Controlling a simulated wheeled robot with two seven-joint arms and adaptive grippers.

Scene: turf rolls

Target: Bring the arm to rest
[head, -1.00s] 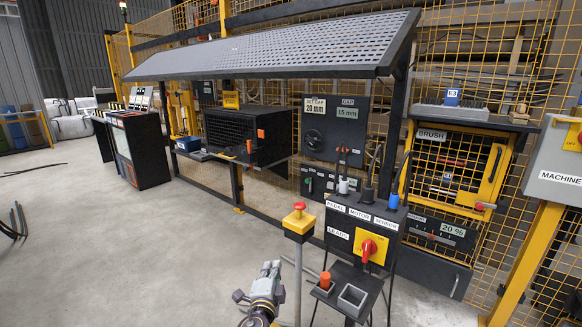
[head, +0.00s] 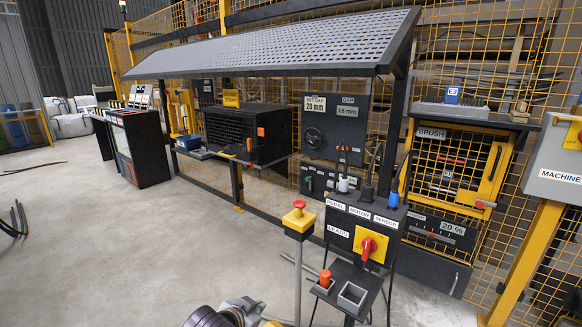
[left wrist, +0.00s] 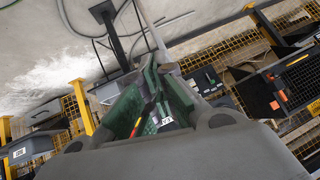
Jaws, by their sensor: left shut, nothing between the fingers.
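My left arm comes in at the bottom of the head view, and its grey left gripper (head: 242,310) is partly cut off by the lower edge. In the left wrist view the green-lined fingers of this gripper (left wrist: 152,78) are together, with nothing held between them. The gripper is in the air in front of the control stand (head: 362,220), apart from it. My right gripper does not show in these views.
The guarded machine (head: 245,135) runs behind.

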